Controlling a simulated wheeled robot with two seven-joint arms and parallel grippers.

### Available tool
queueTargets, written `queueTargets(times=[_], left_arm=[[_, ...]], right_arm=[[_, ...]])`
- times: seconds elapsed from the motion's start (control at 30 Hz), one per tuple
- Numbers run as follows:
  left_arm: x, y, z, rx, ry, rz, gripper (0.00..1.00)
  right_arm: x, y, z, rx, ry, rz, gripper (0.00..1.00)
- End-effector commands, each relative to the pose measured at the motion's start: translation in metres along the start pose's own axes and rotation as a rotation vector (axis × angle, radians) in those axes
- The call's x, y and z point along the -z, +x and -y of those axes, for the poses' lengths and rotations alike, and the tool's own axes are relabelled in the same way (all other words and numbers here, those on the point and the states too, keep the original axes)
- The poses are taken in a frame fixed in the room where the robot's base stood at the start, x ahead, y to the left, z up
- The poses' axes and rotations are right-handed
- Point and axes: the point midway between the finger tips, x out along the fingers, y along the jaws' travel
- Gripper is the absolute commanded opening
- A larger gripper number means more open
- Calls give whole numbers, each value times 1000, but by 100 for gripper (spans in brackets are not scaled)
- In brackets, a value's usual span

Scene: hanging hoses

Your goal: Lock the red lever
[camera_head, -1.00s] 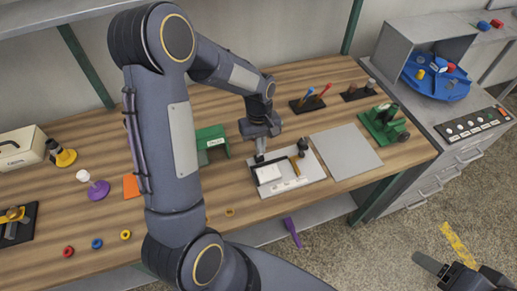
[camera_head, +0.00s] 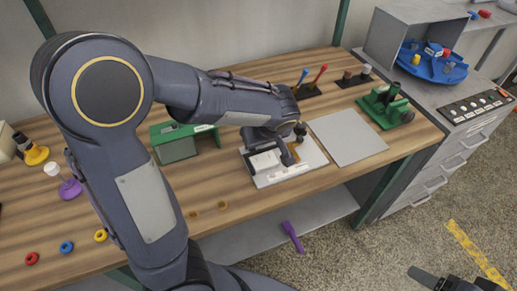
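A thin upright red-topped lever (camera_head: 319,74) stands beside a blue-topped one (camera_head: 302,76) on a black base (camera_head: 308,91) at the back of the bench. My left gripper (camera_head: 289,157) is low over the white board (camera_head: 290,175) in the middle of the bench, in front of the red lever and well apart from it. It is beside a yellow-brown part (camera_head: 296,152) on that board. The arm hides its fingers, so its opening does not show. My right gripper (camera_head: 425,277) is partly in view at the bottom right, over the floor, away from the bench.
A green bracket (camera_head: 178,145) stands left of the board. A grey cabinet (camera_head: 460,130) adjoins the bench's right end. A purple object (camera_head: 292,237) is below the front edge.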

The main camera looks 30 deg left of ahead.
Motion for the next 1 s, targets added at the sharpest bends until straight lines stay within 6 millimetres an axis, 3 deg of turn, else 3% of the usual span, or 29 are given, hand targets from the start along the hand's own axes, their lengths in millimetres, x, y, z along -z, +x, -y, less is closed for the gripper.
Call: queueTargets(times=[0.03,0.4,0.8,1.0], left_arm=[[-8,11,-1,-6,4,-34,0],[-23,19,0,-3,0,-285,0],[-31,27,1,5,3,-541,0],[-32,25,1,4,-1,-635,0]], right_arm=[[-10,19,-9,0,0,0,70],[-44,87,-40,0,0,0,70],[-73,145,-66,0,0,0,70],[-81,160,-73,0,0,0,70]])
